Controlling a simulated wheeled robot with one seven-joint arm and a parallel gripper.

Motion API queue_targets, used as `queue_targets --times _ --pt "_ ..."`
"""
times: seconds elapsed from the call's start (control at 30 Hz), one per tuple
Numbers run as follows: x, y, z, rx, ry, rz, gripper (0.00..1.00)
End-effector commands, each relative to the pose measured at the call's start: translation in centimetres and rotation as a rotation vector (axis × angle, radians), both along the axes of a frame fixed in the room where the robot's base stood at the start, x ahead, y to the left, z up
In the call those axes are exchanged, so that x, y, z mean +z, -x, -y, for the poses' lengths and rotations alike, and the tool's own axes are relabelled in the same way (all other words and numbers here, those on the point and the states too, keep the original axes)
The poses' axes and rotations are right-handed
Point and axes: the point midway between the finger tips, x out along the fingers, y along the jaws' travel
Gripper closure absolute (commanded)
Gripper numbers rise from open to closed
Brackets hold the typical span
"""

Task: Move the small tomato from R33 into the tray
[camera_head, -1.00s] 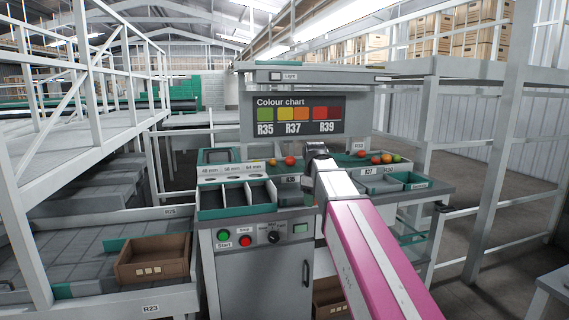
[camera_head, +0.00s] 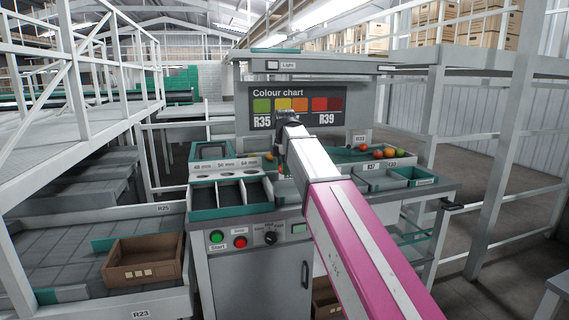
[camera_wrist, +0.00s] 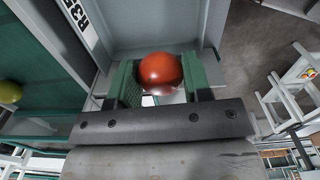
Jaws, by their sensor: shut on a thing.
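A red tomato (camera_wrist: 160,72) is held between the green pads of my gripper (camera_wrist: 160,82) in the wrist view. In the head view my gripper (camera_head: 288,120) is in front of the lower edge of the colour chart, and the tomato in it cannot be made out. A dark tray (camera_head: 203,215) with a green rim and three compartments sits at the bench's front left. A smaller grey tray with a green rim (camera_head: 418,185) is at the right end. Several tomatoes (camera_head: 378,153) lie on the green surface near the R33 label (camera_head: 360,138).
A yellow-orange tomato (camera_head: 269,157) lies left of my arm, which hides the bench middle. The colour chart panel (camera_head: 296,106) stands behind my gripper. A brown crate (camera_head: 144,262) sits at lower left. Start and stop buttons (camera_head: 228,239) are on the cabinet front.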

Motion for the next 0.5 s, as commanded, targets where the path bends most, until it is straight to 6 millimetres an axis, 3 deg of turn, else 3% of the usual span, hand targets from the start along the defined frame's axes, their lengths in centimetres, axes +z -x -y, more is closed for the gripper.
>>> queue_targets --times 0.5 --pt "-5.4 0.0 0.0 -0.002 0.0 -0.001 0.67"
